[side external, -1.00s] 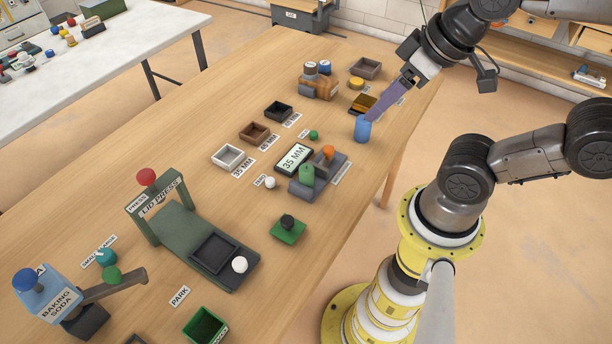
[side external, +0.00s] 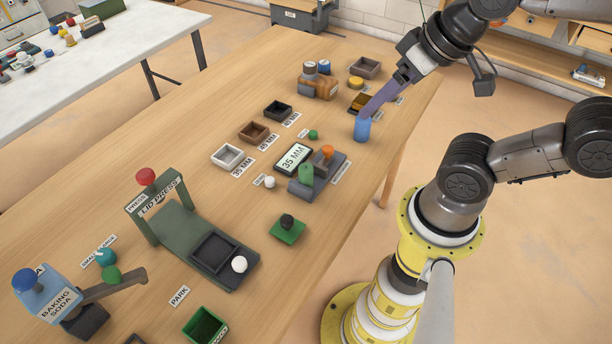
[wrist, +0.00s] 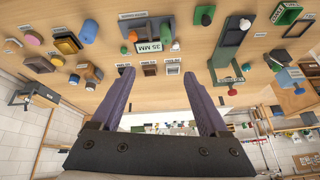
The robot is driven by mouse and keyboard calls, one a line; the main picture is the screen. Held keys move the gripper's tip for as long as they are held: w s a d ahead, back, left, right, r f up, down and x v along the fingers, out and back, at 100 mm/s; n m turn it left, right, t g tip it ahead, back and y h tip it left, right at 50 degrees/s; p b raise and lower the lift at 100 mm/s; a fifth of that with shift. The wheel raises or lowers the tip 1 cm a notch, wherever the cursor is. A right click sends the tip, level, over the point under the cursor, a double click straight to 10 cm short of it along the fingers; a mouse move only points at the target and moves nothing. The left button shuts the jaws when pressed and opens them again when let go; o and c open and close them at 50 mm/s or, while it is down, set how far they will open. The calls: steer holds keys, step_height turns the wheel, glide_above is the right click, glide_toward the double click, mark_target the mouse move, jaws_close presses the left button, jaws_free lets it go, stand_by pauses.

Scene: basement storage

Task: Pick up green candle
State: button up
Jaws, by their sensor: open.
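The green candle (side external: 306,175) appears to be the rounded green piece on the grey measuring device (side external: 324,184), beside an orange knob (side external: 327,152).
A 35 MM display (side external: 294,158) stands beside the measuring device. Small trays (side external: 228,157) lie to its left. A green lid press (side external: 185,235) and a baking soda container (side external: 45,292) stand at the near left. Bare wood lies along the table's (side external: 130,140) left side.

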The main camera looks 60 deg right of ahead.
steer(key=w+r+m, duration=0.1)
steer(key=w+m, duration=0.2)
steer(key=m, duration=0.4)
steer(key=m+g, duration=0.6)
steer(key=m, duration=0.5)
glide_above(306, 167)
step_height(306, 167, down, 12)
step_height(306, 167, down, 8)
steer(key=shift+s+f, duration=0.15)
steer(key=shift+f, duration=3)
jaws_close()
